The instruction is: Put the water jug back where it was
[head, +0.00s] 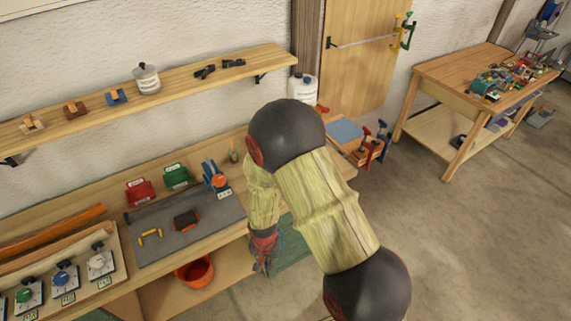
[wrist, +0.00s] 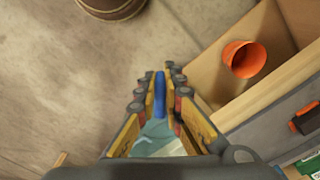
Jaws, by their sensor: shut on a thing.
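The water jug shows in the wrist view as a blue handle (wrist: 160,88) with a pale teal, see-through body (wrist: 158,138) below it. My gripper (wrist: 168,78) is shut on the blue handle, which lies between its two yellow fingers. Much of the jug is hidden by the fingers and my wrist. In the head view my gripper (head: 262,262) hangs low at the front edge of the workbench (head: 215,240), and the jug cannot be made out clearly there.
An orange bucket (head: 195,272) stands on the bench's lower shelf; it also shows in the wrist view (wrist: 244,60). A grey mat (head: 165,242) holds tools. A white canister (head: 302,88) stands at the back. A round brown container (wrist: 110,8) stands on open floor.

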